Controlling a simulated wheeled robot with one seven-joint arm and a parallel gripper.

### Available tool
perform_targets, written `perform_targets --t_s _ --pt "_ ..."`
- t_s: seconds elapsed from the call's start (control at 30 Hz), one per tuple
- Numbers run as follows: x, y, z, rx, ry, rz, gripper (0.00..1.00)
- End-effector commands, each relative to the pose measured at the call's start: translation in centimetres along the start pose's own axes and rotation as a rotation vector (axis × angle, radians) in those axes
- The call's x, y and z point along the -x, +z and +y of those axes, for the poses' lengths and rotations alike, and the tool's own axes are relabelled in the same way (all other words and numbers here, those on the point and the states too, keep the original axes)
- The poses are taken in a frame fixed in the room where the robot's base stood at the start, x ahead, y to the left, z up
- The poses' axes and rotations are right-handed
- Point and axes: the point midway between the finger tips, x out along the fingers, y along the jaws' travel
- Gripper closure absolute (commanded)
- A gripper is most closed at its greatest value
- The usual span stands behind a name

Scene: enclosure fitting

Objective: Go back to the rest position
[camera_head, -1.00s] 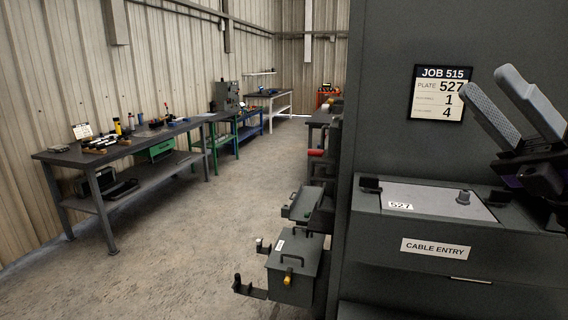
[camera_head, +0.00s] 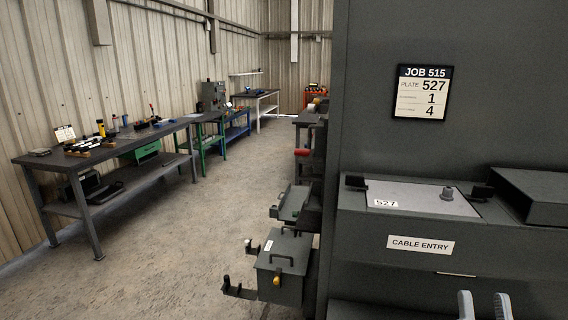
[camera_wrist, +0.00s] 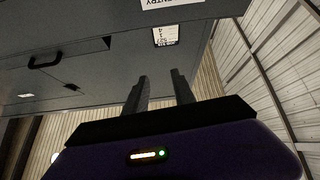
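My gripper (camera_head: 484,305) shows only as two light grey fingertips at the bottom edge of the head view, below the cable entry ledge. The fingers stand apart with nothing between them. In the wrist view the two dark fingers (camera_wrist: 158,92) are also apart and empty, with the dark cabinet beyond them. The grey plate marked 527 (camera_head: 415,197) lies on the cable entry ledge, with a knob on top. The rest of my arm is out of the head view.
The dark cabinet (camera_head: 500,110) with the job 515 card (camera_head: 423,92) fills the right side. A grey lidded box (camera_head: 285,262) juts from its left side. Workbenches (camera_head: 110,150) line the left wall. The concrete floor (camera_head: 190,225) between is clear.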

Motion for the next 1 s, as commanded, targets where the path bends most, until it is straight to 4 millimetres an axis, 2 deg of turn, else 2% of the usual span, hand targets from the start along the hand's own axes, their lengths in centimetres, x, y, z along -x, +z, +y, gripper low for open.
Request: perform_targets --t_s 0.03,0.3,0.47,0.6,0.8,0.9,1.0 --pt "2.2 0.8 -0.3 -0.034 -0.002 -0.065 0.69" --pt "12.7 3.0 -1.2 -0.153 -0.029 -0.374 0.69" --pt "18.9 2.9 -1.3 -0.181 -0.071 -0.543 0.69" --pt "24.0 2.1 -1.1 -0.179 -0.124 -0.676 0.69" --pt "30.2 0.7 -0.5 -0.151 -0.224 -0.835 0.69" --pt "32.5 0.3 -0.3 -0.143 -0.267 -0.893 0.69" --pt "33.8 -0.1 -0.5 -0.144 -0.298 -0.924 0.69"
